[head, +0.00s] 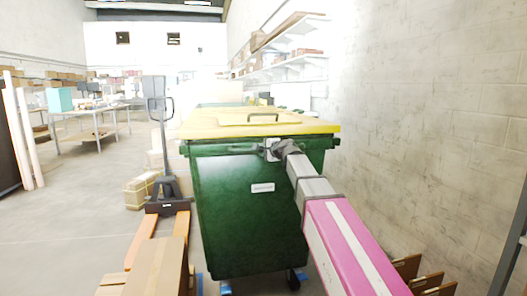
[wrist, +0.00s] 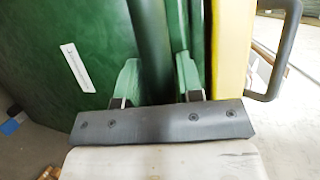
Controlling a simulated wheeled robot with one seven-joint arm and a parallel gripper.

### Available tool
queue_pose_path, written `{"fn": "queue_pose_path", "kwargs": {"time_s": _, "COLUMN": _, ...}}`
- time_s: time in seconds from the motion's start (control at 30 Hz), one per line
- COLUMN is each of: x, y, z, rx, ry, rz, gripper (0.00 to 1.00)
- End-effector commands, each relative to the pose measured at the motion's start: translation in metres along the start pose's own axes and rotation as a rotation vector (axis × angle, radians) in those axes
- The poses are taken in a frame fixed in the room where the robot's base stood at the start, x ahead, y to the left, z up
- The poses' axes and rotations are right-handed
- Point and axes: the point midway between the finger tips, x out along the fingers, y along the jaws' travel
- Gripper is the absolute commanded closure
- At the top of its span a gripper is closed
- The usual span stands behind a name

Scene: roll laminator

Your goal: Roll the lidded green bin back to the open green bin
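The lidded green bin (head: 245,215) stands upright in the middle of the head view, with a yellow lid (head: 225,125) lying closed on top and wheels below. My gripper (head: 272,150) is at the bin's upper front edge, just under the lid. In the wrist view, my gripper (wrist: 157,82) has its two fingers on either side of the bin's dark green handle bar (wrist: 152,40), close against it. The yellow lid edge (wrist: 231,50) runs beside it. A strip of green (head: 220,104) shows behind the lid; I cannot tell whether it is the open green bin.
A pallet truck (head: 163,188) with orange forks and cardboard boxes on it stands close at the left. A concrete wall (head: 430,120) runs along the right, with wooden pieces (head: 420,280) at its foot. Open floor (head: 75,225) lies at the left, before tables (head: 90,118).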

Motion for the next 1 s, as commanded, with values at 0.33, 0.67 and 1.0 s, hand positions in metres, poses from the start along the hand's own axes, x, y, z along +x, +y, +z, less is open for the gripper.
{"fn": "queue_pose_path", "kwargs": {"time_s": 0.33, "x": 0.004, "y": -0.001, "z": -0.002, "rx": 0.000, "ry": 0.000, "rz": 0.000, "gripper": 1.00}}
{"fn": "queue_pose_path", "kwargs": {"time_s": 0.67, "x": 0.056, "y": -0.013, "z": -0.024, "rx": -0.001, "ry": 0.001, "rz": -0.001, "gripper": 1.00}}
{"fn": "queue_pose_path", "kwargs": {"time_s": 1.0, "x": 0.141, "y": -0.033, "z": -0.060, "rx": 0.000, "ry": 0.003, "rz": -0.002, "gripper": 1.00}}
